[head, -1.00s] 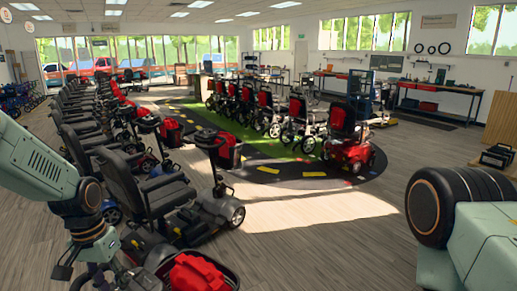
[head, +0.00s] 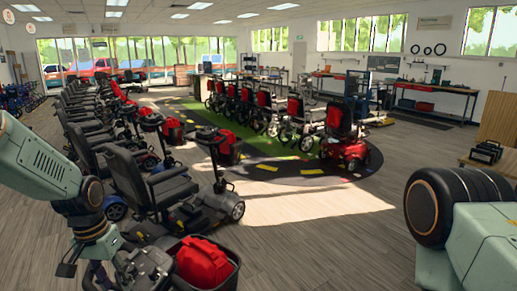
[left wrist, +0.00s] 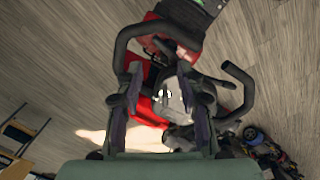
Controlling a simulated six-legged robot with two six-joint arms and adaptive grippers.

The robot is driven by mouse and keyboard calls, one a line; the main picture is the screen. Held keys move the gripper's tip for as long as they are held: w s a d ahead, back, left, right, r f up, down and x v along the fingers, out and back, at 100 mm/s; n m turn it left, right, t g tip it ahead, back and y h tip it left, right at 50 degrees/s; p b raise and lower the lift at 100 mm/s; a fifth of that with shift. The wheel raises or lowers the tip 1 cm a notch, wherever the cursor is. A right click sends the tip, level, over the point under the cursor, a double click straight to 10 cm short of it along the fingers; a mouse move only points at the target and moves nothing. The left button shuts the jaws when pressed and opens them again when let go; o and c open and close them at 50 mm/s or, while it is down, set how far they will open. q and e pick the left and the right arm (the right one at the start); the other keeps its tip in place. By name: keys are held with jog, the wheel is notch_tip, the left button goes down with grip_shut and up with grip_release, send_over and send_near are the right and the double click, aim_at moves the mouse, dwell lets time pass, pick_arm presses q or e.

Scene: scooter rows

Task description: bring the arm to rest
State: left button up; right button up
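My left arm (head: 45,165) comes in from the left edge, bent downward. Its gripper (head: 98,276) hangs low by the handlebar of the nearest scooter, partly cut off by the bottom edge. In the left wrist view my left gripper (left wrist: 160,92) has its two dark fingers apart, with nothing seen held between them. A scooter with black handlebars (left wrist: 236,90) and red parts lies beyond and below the fingers. Whether the fingers touch it I cannot tell. My right arm (head: 480,245) fills the lower right; its gripper is out of view.
A row of dark-seated scooters (head: 130,185) runs along the left. A near basket (head: 228,275) holds a red bag (head: 203,262). Wheelchairs and a red scooter (head: 342,145) stand around the green strip (head: 255,142). Bare floor (head: 310,235) lies ahead.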

pick_arm(q)
jog(key=w+d+f+t, duration=0.2)
jog(key=w+f+t, duration=0.1)
jog(key=s+d+f+n+t+b, duration=0.1)
jog(key=s+d+f+b, duration=0.2)
jog(key=f, duration=0.4)
jog(key=s+d+f+n+b, duration=0.1)
jog(key=s+d+f+b, duration=0.15)
jog(key=s+f, duration=0.4)
jog(key=s+d+f+m+g+y+b, duration=0.1)
jog(key=s+f+g+b, duration=0.3)
jog(key=s+f+b, duration=0.8)
jog(key=s+f, duration=0.8)
jog(key=s, duration=0.5)
jog(key=shift+s+d+f, duration=0.15)
jog(key=shift+s+d, duration=0.05)
jog(key=shift+d, duration=0.15)
